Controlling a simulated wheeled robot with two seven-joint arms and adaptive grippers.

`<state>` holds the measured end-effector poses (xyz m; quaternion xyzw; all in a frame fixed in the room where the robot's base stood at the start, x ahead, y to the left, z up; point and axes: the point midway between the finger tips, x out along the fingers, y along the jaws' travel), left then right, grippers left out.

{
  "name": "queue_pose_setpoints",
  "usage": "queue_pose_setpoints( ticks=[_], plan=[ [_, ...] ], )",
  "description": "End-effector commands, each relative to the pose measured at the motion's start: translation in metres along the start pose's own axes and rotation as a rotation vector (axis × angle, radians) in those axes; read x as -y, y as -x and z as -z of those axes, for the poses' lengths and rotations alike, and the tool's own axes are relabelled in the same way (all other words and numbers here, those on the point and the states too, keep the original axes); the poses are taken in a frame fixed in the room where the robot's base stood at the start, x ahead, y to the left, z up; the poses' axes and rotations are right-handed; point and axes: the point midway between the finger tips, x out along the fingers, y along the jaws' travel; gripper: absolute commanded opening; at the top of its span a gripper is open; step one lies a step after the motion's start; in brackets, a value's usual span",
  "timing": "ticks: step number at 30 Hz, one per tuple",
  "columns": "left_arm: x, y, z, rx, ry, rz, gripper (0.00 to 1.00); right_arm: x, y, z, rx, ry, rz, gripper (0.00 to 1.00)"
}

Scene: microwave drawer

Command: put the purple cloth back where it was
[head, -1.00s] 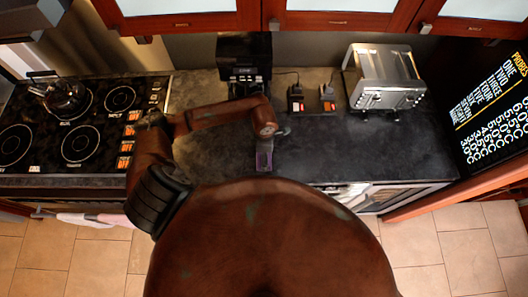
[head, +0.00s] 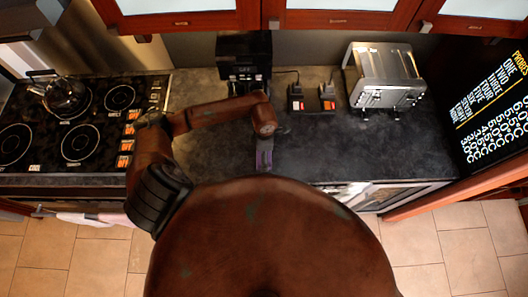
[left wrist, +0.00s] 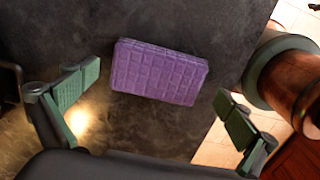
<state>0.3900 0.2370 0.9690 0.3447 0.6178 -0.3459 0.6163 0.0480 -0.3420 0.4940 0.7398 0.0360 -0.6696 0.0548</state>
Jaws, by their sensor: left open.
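The purple cloth (left wrist: 160,72) is a folded, quilted-looking rectangle on the dark countertop (left wrist: 110,20) in the left wrist view. It lies near the counter's front edge. My left gripper (left wrist: 156,88) is open, its two fingers apart on either side of the cloth and not closed on it. In the head view my left gripper (head: 264,150) points down over the front of the counter, and only a little purple shows at its fingers. My right gripper is not in view.
A stove with a glass kettle (head: 64,97) is on the left. A black coffee maker (head: 244,62) stands behind my left arm. The counter in front of the toaster is clear.

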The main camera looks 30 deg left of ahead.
Motion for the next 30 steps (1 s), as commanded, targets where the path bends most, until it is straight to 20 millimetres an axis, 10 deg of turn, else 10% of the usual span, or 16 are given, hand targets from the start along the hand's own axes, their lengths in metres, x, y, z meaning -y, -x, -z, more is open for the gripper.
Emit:
queue_pose_setpoints(
  ticks=[15,30],
  plan=[
    [-0.002,0.098,-0.001,0.002,-0.002,-0.006,1.0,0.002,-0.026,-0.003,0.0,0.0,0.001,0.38],
    [-0.001,0.116,0.0,0.001,-0.001,-0.002,1.0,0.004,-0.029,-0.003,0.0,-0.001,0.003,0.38]
  ],
)
